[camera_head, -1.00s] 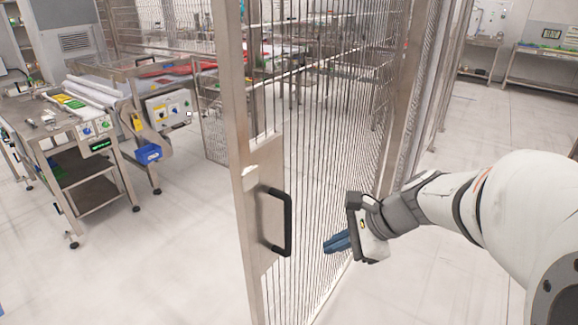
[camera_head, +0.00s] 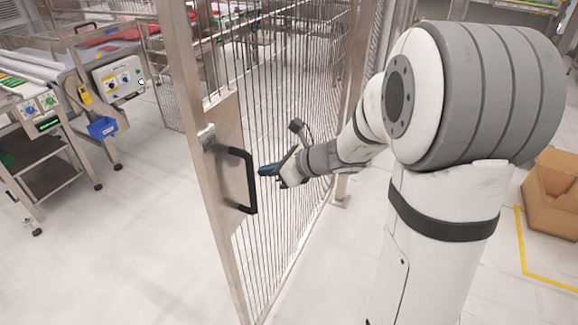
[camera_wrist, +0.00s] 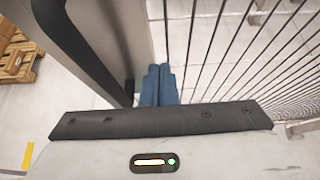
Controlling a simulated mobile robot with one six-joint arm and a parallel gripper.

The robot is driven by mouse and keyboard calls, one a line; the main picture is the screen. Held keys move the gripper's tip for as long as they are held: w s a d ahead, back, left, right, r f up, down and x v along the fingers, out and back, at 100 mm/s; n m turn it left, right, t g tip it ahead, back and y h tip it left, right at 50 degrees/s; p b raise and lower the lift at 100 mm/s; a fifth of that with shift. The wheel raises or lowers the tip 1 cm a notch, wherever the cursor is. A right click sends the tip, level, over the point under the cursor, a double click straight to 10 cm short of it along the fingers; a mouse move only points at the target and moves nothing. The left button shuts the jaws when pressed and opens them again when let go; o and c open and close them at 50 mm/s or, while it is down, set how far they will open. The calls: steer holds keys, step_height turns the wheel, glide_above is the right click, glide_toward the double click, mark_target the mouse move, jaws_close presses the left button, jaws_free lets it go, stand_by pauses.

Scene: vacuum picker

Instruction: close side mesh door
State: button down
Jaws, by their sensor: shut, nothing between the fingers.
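The side mesh door (camera_head: 222,135) stands open, swung out, with a steel frame and vertical wires. Its black handle (camera_head: 250,180) is on a metal plate near the free edge. My gripper (camera_head: 262,170) is just right of the handle, by the wires. In the wrist view its blue fingers (camera_wrist: 158,84) are together and empty, pointing at the door. The handle (camera_wrist: 82,50) runs along the left of the fingers there, and the mesh wires (camera_wrist: 215,50) are to the right. I cannot tell whether the fingers touch the door.
A steel workstation (camera_head: 40,150) with controls and a blue bin (camera_head: 102,127) stand at the left. A cardboard box (camera_head: 552,190) and yellow floor tape (camera_head: 524,255) are at the right. The floor left of the door is clear.

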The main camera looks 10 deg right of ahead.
steer(key=shift+w+a+r, duration=0.1)
steer(key=shift+w+a, duration=0.75)
steer(key=shift+a, duration=0.3)
steer(key=shift+d, duration=0.1)
